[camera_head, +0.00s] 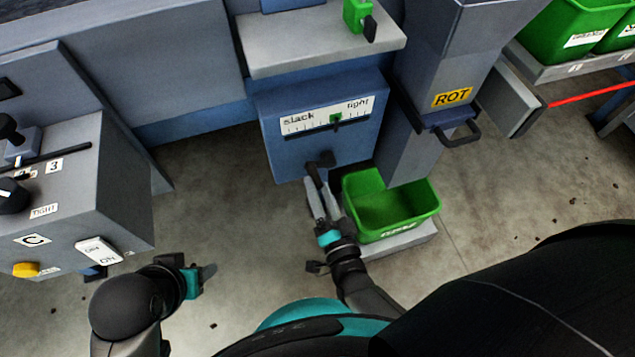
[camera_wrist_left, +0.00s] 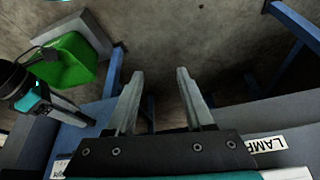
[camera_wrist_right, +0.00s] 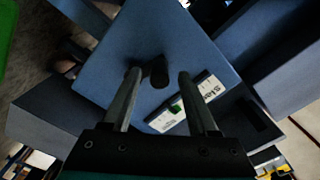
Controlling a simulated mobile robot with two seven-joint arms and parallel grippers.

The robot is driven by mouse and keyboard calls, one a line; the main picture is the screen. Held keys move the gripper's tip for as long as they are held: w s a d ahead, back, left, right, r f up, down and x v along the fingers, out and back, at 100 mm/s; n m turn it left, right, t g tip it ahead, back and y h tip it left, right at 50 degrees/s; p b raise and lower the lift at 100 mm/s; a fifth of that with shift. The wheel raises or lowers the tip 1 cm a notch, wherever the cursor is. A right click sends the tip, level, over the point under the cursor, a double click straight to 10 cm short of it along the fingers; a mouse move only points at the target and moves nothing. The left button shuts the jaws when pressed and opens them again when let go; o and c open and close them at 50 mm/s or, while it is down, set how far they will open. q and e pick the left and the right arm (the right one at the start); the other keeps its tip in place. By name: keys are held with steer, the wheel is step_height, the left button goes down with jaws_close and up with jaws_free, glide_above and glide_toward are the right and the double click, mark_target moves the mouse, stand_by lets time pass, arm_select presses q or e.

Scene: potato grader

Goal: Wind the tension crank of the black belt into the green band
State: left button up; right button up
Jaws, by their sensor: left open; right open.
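The tension crank (camera_head: 322,161) is a dark arm with a handle on the front of a blue box, below a white slack-to-tight gauge (camera_head: 300,121). The green band (camera_head: 336,118) sits right of the scale's middle; a dark pointer mark seems to be at it, but is too small to read surely. My right gripper (camera_head: 318,192) is open at the crank handle. In the right wrist view, dark crank parts (camera_wrist_right: 158,72) show between and beside the open fingertips; contact cannot be told. My left gripper (camera_head: 208,274) is open and empty, low over the floor at left.
A green bin (camera_head: 390,204) stands just right of the crank. A blue-grey chute with a ROT label (camera_head: 452,97) and a handle rises beside it. A grey control cabinet (camera_head: 90,190) with knobs and switches stands at left. The floor between is clear.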

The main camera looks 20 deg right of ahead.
arm_select(q)
steer(key=shift+g, duration=0.5)
steer(key=f, duration=0.1)
steer(key=f+p, duration=0.1)
steer(key=f, duration=0.1)
steer(key=f+p, duration=0.1)
steer(key=f, duration=0.1)
steer(key=shift+s+f, duration=0.25)
arm_select(e)
steer(key=s, duration=1.3)
steer(key=shift+s+d, duration=0.25)
steer(key=shift+s, duration=0.15)
